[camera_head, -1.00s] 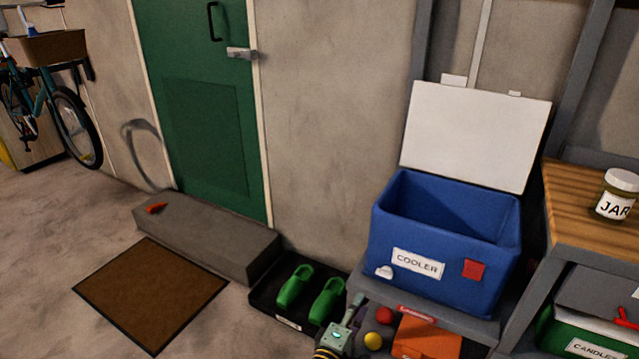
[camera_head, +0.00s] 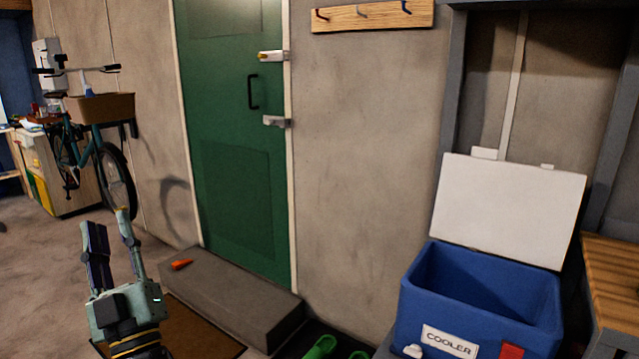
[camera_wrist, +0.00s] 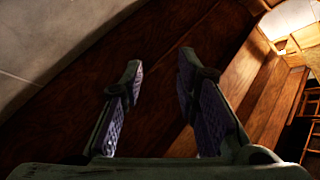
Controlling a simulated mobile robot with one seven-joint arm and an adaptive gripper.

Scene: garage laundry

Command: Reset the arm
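My gripper (camera_head: 108,222) stands raised at the lower left of the head view, its fingers pointing up. The fingers are apart with nothing between them. In the wrist view my gripper (camera_wrist: 158,78) also shows open and empty, with brown wooden boards beyond its fingertips. In the head view it overlaps the floor and the brown mat, apart from the step and the door.
A grey step (camera_head: 235,300) with a small orange object (camera_head: 181,264) lies before the green door (camera_head: 240,190). An open blue cooler (camera_head: 480,300) stands at right, green shoes (camera_head: 322,347) beside it. A bicycle (camera_head: 115,180) is at left. Open floor lies left.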

